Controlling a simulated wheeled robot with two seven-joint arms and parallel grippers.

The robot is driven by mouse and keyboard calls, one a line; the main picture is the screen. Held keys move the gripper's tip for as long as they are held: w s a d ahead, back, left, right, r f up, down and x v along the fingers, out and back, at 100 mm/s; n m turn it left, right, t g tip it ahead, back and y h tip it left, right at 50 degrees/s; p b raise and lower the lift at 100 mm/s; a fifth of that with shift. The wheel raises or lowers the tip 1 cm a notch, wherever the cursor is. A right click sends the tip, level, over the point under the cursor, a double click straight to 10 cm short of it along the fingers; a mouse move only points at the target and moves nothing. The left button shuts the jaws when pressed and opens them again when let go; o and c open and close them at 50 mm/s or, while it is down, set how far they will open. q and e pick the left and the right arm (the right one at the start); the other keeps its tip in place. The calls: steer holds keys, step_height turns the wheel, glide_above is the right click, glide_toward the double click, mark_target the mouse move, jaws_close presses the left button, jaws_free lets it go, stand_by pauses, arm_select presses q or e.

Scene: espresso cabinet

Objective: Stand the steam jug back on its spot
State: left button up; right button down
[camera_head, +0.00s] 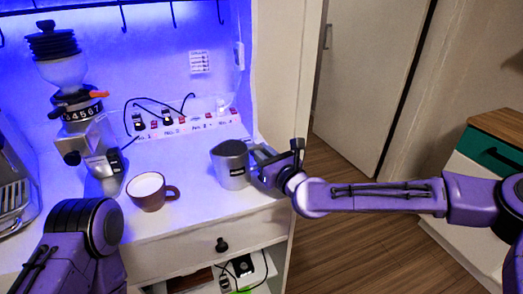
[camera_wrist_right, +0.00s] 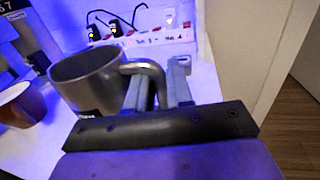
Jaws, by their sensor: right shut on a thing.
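The steam jug (camera_head: 231,167) is a grey metal jug with a dark label, at the right part of the white counter in the head view. It looks about upright; whether its base touches the counter is hard to tell. In the right wrist view the jug (camera_wrist_right: 85,82) has its open top showing and its handle toward me. My right gripper (camera_head: 262,163) comes in from the right and is shut on the jug's handle; its fingers (camera_wrist_right: 160,92) flank the handle in the wrist view. My left arm shows at the lower left; its gripper is out of the picture.
A brown cup (camera_head: 150,192) with white contents stands left of the jug. A coffee grinder (camera_head: 75,100) and an espresso machine (camera_head: 14,185) stand further left. A socket strip (camera_head: 185,122) with cables runs along the back. The cabinet side wall (camera_head: 278,70) rises at the right.

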steer(key=shift+f+b, duration=0.15)
steer(key=shift+b, duration=0.15)
steer(key=c, duration=1)
jaws_free()
steer(key=shift+s, duration=0.1)
steer(key=shift+r+p, duration=0.35)
steer(key=shift+p, duration=0.05)
steer(key=b+v, duration=0.2)
steer(key=v, duration=1)
steer(key=shift+f, duration=0.15)
